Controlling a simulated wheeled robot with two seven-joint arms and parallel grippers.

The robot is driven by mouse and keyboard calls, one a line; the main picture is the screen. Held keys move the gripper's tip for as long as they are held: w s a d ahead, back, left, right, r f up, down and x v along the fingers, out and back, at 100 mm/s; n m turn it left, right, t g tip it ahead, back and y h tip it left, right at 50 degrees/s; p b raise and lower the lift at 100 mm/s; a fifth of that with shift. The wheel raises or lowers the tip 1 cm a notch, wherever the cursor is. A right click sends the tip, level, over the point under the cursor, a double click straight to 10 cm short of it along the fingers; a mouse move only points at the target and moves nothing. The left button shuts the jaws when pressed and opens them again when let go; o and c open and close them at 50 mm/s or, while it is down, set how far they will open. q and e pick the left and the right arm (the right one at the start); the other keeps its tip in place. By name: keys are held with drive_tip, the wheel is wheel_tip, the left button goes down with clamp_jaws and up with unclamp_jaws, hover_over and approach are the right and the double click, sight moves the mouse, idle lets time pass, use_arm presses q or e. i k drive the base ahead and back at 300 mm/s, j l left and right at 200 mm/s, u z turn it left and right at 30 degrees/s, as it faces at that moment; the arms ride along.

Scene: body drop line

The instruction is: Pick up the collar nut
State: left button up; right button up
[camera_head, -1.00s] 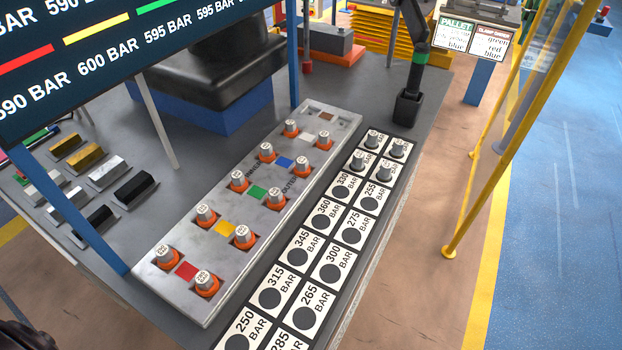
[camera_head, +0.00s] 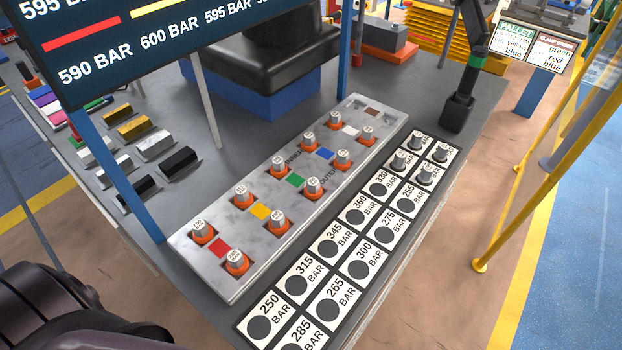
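Several small silver cylinders with white labelled tops, which may be the collar nuts, stand upright in orange seats on a long metal tray (camera_head: 352,105). One (camera_head: 236,260) is at the tray's near end, with another (camera_head: 199,230) to its left. More silver pieces, such as this one (camera_head: 399,162), stand on the far squares of the pressure-labelled board (camera_head: 322,270). Their label text is too small to read, so I cannot tell which is meant. My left arm (camera_head: 60,310) shows at the bottom left, apart from the tray. Neither gripper shows.
A blue post (camera_head: 118,185) and a hanging pressure display (camera_head: 120,50) stand at the left. Black, silver and gold blocks (camera_head: 134,128) lie on the grey table beyond. A black stand with a green band (camera_head: 468,85) is at the far right. The board's near squares are empty.

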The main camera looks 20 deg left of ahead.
sight(425, 176)
drive_tip(key=u, duration=1.15)
drive_tip(key=l+u, duration=0.85)
drive_tip(key=l, duration=0.15)
drive_tip(key=l+u, duration=0.45)
drive_tip(key=k+l+u, duration=0.25)
drive_tip(key=l+u, duration=0.2)
